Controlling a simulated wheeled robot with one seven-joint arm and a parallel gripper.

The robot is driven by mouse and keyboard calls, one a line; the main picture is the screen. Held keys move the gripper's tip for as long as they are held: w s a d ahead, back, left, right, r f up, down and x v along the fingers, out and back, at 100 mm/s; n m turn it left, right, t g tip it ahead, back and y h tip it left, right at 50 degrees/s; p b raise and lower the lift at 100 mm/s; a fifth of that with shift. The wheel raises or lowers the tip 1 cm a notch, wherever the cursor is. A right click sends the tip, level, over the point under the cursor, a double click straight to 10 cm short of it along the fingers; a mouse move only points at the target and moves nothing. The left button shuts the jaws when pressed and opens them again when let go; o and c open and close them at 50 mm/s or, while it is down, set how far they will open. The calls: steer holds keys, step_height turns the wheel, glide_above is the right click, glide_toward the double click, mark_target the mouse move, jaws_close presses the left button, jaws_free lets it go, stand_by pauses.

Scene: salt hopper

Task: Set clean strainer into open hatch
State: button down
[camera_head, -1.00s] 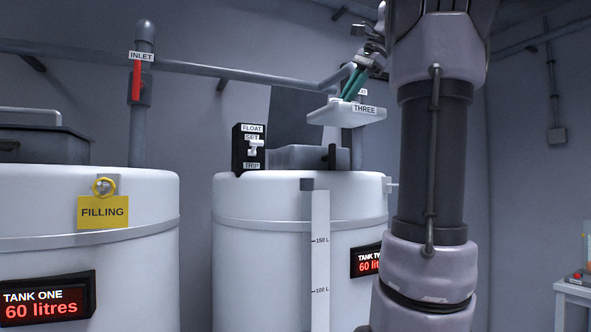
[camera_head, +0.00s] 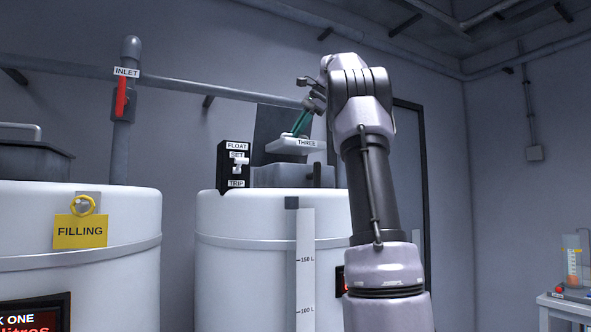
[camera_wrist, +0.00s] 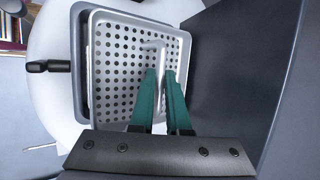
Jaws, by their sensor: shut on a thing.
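My gripper (camera_head: 299,128) is shut on the upright handle (camera_wrist: 156,50) of the strainer. In the wrist view the hatch's grey rim (camera_wrist: 78,62) shows past the strainer's left side, so the two look slightly offset. The strainer hides most of the opening. The dark hatch lid (camera_head: 270,120) stands raised behind it.
A black float box (camera_head: 237,167) with a white switch stands left of the hatch. A black latch (camera_wrist: 50,66) juts from the hatch side. Tank one (camera_head: 100,210) is at left with a yellow "FILLING" tag (camera_head: 80,231). A pipe runs along the wall behind.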

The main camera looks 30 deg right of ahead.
mark_target(318, 142)
steer(key=shift+f, duration=0.7)
step_height(318, 142, down, 6)
steer(key=shift+f, duration=0.25)
steer(key=shift+w+f, duration=0.15)
steer(key=shift+f, duration=0.75)
steer(key=shift+w+f, duration=0.15)
steer(key=shift+f, duration=0.75)
steer(key=shift+f, duration=0.15)
steer(key=shift+f, duration=0.15)
steer(key=c, duration=0.9)
jaws_free()
steer(key=v, duration=1.2)
steer(key=shift+r, duration=0.25)
steer(key=shift+d, duration=0.1)
